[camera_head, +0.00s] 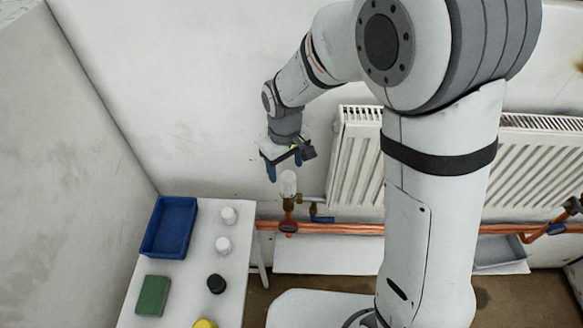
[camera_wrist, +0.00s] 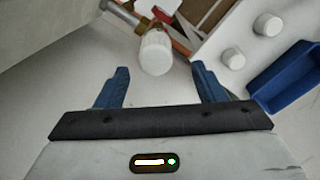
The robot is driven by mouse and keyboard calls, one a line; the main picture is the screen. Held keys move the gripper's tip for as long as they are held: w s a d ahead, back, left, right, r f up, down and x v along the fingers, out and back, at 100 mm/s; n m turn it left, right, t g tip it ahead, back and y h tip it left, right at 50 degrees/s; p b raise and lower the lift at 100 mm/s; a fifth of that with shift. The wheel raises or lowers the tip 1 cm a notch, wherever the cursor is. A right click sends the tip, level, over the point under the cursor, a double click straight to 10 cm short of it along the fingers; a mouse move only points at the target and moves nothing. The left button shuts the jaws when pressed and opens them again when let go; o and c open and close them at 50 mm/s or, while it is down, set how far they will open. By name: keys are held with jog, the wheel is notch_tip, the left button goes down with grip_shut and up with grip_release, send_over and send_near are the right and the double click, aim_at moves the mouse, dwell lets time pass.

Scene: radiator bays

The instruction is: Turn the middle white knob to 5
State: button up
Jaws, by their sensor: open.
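A white knob (camera_head: 288,183) sits on a brass valve (camera_head: 288,205) at the left end of the radiator. It also shows in the wrist view (camera_wrist: 155,53), between and just beyond my fingertips. My gripper (camera_head: 284,168) is open, its blue fingers pointing down above the knob, apart from it. In the wrist view my gripper (camera_wrist: 160,71) has nothing between its fingers. No number or mark on the knob is readable. I cannot tell from these views whether this is the middle knob.
A white table (camera_head: 185,275) at left holds a blue tray (camera_head: 167,253), a green block (camera_head: 153,296), two loose white caps (camera_head: 226,215), a black cap (camera_head: 216,283) and a yellow one (camera_head: 205,324). Copper pipes (camera_head: 340,228) run below the radiator (camera_head: 358,165). Another valve (camera_head: 573,207) is at far right.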

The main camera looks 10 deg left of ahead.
aim_at(288, 175)
jog(key=f, duration=0.7)
jog(key=shift+w+d+p, duration=0.15)
jog(key=shift+d+p, duration=0.1)
jog(key=shift+p, duration=0.15)
jog(key=shift+c, duration=0.2)
jog(key=c, duration=0.9)
jog(key=shift+c, duration=0.2)
